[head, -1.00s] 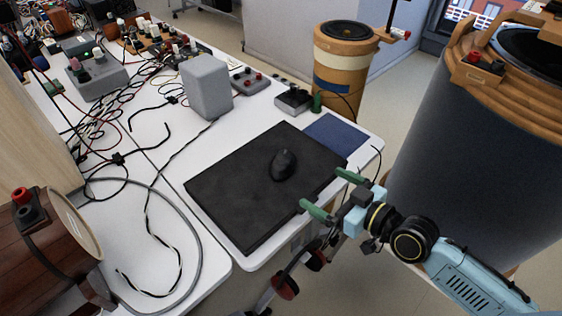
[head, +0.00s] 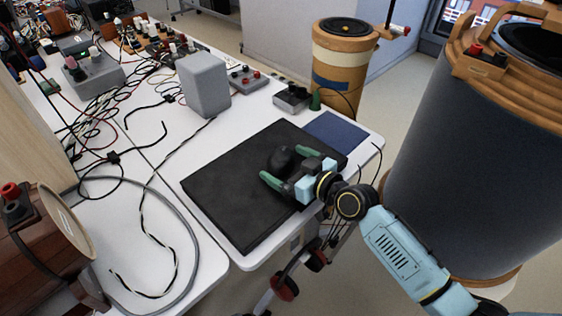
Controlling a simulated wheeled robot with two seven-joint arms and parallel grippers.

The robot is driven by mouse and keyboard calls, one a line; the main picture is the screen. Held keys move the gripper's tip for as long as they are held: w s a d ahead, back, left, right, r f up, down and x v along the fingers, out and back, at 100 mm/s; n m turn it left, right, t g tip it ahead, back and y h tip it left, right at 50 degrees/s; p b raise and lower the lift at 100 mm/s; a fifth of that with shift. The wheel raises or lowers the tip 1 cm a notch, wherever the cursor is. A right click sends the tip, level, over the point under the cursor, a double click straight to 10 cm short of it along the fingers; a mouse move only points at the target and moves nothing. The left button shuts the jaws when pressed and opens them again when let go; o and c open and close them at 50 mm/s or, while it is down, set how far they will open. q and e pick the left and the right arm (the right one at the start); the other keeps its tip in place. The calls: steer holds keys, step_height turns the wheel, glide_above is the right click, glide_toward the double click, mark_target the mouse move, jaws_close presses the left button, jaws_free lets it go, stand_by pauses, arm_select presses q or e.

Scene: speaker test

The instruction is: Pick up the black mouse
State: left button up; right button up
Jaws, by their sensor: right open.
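The black mouse (head: 281,158) lies on a dark square pad (head: 225,185) on the white table. My right gripper (head: 283,165) is open above the pad, with its green fingertips on either side of the mouse. The gripper body covers the near right part of the pad. From this view I cannot tell whether the fingers touch the mouse or how high they are. My left gripper does not show.
A grey box (head: 204,85) and a small grey device (head: 292,97) stand behind the pad. A blue mat (head: 337,133) lies at the table's right corner. Cables (head: 160,215) spread over the left side. A large dark barrel-like cylinder (head: 460,150) stands at right.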

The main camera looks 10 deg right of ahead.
mark_target(288, 162)
steer(key=c, duration=1.8)
steer(key=shift+c, duration=0.2)
